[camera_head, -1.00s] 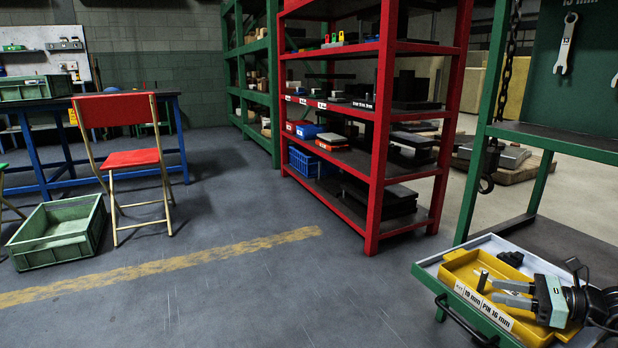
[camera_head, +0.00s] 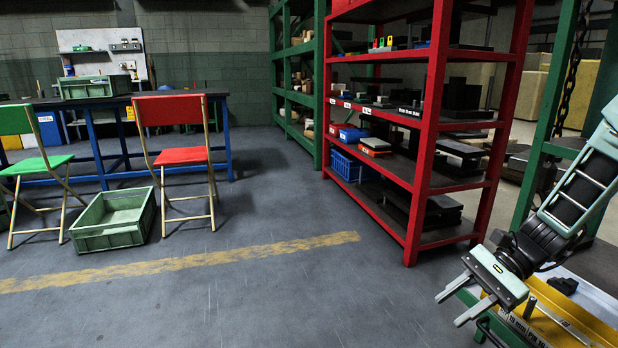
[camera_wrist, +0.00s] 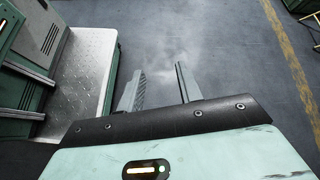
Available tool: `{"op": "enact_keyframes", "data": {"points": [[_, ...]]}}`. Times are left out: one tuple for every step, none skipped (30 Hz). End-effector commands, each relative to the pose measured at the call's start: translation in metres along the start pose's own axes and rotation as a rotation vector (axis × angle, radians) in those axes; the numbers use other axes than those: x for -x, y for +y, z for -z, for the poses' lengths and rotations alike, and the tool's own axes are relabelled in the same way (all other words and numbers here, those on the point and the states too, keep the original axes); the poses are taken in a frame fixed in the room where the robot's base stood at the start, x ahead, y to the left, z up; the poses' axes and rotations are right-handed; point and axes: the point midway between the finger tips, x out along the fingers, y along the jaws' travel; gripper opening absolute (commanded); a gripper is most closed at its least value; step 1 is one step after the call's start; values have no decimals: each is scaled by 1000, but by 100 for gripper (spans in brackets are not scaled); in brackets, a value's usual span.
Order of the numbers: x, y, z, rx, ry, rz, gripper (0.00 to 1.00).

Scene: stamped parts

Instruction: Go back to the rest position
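My gripper (camera_head: 455,301) is at the lower right of the head view, raised in front of the yellow tray (camera_head: 562,318) and clear of it. Its two fingers are apart with nothing between them. In the wrist view the fingers (camera_wrist: 159,88) are spread over bare grey floor. My arm comes down to it from the right edge of the head view.
A red rack (camera_head: 412,190) with dark stamped parts stands left of my arm. A green rack (camera_head: 302,95) is behind it. A red chair (camera_head: 182,156), a green chair and a green crate (camera_head: 112,222) are at the left. The floor between is clear.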

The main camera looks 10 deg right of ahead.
Motion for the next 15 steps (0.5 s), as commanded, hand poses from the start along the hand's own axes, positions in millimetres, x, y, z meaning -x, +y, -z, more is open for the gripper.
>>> {"op": "enact_keyframes", "data": {"points": [[-14,-2,-24,91,29,-96,35],[-22,-1,-35,144,49,-149,35],[-33,1,-49,216,71,-218,35],[-40,3,-60,273,88,-269,35],[-47,5,-70,331,105,-318,35],[-56,8,-83,408,126,-382,35],[-62,11,-93,468,143,-428,35],[-67,14,-102,528,158,-474,35],[-74,19,-114,611,178,-532,35],[-80,22,-123,675,192,-575,35],[-84,26,-132,739,206,-616,35],[-90,31,-144,828,224,-668,35],[-94,35,-152,894,235,-706,35],[-97,39,-160,961,248,-742,35],[-101,44,-170,1046,262,-785,35]]}}
